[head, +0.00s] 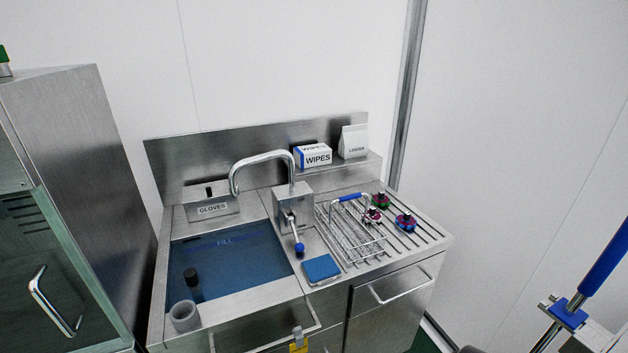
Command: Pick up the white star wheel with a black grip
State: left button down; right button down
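The white star wheel (372,216) shows small, with a dark grip on top and some magenta on it. It is at the right end of the wire basket (352,240) on the ribbed drainboard. I cannot tell whether it is inside the basket or just behind its wires. A green wheel (381,201) with a dark red and black top sits behind it. A blue wheel (405,223) with a similar top sits to its right. Neither of my grippers can be made out in the head view.
A water-filled sink (225,270) with a faucet (262,158) is left of the basket. A blue sponge (321,267) lies in front. A wipes box (313,156) and a white packet (354,142) stand on the back ledge. A glass-doored cabinet (60,250) stands left.

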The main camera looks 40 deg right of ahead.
aim_at(375, 215)
jog(key=z, duration=1.85)
